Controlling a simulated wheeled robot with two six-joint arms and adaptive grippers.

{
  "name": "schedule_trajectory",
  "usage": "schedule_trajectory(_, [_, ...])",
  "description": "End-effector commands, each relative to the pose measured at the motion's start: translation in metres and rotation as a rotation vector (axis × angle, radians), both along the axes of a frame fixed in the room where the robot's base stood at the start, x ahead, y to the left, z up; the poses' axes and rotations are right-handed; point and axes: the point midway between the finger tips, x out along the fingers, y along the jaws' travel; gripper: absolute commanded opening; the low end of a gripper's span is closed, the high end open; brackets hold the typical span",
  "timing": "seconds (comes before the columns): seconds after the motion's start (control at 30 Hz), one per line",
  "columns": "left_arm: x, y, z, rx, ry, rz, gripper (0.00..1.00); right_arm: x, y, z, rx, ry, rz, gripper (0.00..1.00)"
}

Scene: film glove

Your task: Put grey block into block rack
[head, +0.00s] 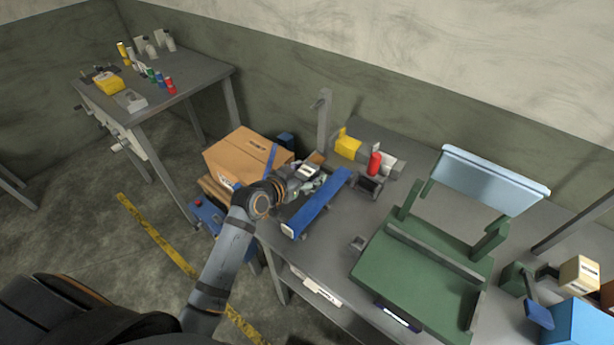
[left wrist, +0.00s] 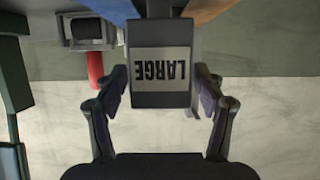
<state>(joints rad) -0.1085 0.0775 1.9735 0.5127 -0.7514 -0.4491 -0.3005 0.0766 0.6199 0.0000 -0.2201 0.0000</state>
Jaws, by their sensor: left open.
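A dark grey block (left wrist: 160,62) with a white label reading LARGE, upside down, fills the middle of the left wrist view. My left gripper (left wrist: 160,92) is open, with one finger on each side of the block; gaps show beside it. In the head view my left gripper (head: 303,184) is over the table's left end, beside the long blue bar (head: 318,204). A dark piece with a white label (head: 307,171) shows at its fingers. I cannot tell for certain which thing is the block rack. My right gripper is not in view.
On the table (head: 420,170) stand a red cylinder (head: 375,163), a yellow-and-grey part (head: 348,144) and a large green stand (head: 420,275). An upright grey post (head: 324,120) rises behind the gripper. A cardboard box (head: 246,158) is at the left.

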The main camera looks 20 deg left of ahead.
Motion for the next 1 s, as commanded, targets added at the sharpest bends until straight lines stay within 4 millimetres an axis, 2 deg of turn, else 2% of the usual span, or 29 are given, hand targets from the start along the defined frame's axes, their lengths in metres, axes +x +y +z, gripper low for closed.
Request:
schedule_trajectory(0.17, [0.0,0.0,-0.001,0.0,0.0,0.0,0.68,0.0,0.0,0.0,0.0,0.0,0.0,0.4])
schedule_trajectory(0.67, [0.0,0.001,0.0,0.0,0.0,0.001,0.01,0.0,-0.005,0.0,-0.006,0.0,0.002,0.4])
schedule_trajectory(0.87, [0.0,0.001,0.001,0.0,0.0,0.001,0.0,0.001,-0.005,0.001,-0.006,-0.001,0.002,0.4])
schedule_trajectory(1.0, [0.003,0.003,0.01,0.0,-0.001,0.004,0.0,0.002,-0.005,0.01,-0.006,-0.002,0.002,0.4])
